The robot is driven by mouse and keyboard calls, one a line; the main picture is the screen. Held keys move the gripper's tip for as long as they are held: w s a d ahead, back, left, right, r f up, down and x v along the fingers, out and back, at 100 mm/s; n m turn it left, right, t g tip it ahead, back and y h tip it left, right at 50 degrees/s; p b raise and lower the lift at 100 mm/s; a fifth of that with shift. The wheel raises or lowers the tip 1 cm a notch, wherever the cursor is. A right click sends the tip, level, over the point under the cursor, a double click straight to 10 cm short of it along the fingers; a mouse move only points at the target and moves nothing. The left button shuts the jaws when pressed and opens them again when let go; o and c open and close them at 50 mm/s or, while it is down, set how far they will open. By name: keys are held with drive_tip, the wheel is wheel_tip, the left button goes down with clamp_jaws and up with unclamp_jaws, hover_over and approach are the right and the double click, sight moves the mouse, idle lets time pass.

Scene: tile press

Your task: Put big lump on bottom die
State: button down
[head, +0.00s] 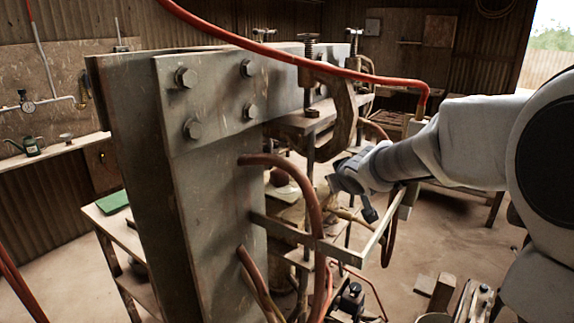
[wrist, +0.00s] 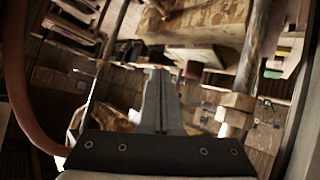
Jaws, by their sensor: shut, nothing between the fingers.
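My gripper (head: 335,182) is at the end of my arm, reaching in from the right beside the press (head: 205,170). In the wrist view its two fingers (wrist: 160,88) are together and empty. A rounded pale brown shape (head: 280,178) sits between the press's uprights, partly hidden by the steel frame and a hose. I cannot tell whether it is the big lump. Tan, dirty surfaces (head: 287,208) lie below it, left of my gripper. I cannot make out the bottom die clearly in either view.
A red hose (head: 270,48) arches over the press, and a brown hose (head: 312,190) loops before it. A metal bar frame (head: 378,238) juts out below my arm. A clamp (head: 343,110) hangs above. A side table (head: 118,225) stands at left.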

drive_tip(key=w+a+f+y, duration=0.1)
drive_tip(key=w, duration=0.1)
drive_tip(key=w+a+f+n+y+p, duration=0.1)
drive_tip(key=w+a+y, duration=0.1)
drive_tip(key=w+a+f+y, duration=0.1)
drive_tip(key=w+a+y, duration=0.1)
drive_tip(key=shift+w+f+n, duration=0.2)
drive_tip(key=shift+w+n, duration=0.15)
drive_tip(key=shift+n, duration=0.05)
drive_tip(key=shift+w+a+f+y, duration=0.1)
drive_tip(key=shift+w+a+y, duration=0.35)
drive_tip(key=shift+a+y, duration=0.25)
drive_tip(key=p, duration=0.4)
hover_over(284, 184)
drive_tip(key=shift+w+a+f, duration=0.15)
drive_tip(key=shift+w, duration=0.15)
drive_tip(key=shift+f+b, duration=0.5)
drive_tip(key=shift+b, duration=0.05)
drive_tip(key=shift+s+f, duration=0.1)
drive_tip(key=shift+f, duration=0.1)
drive_tip(key=shift+s+f, duration=0.1)
drive_tip(key=shift+f, duration=0.05)
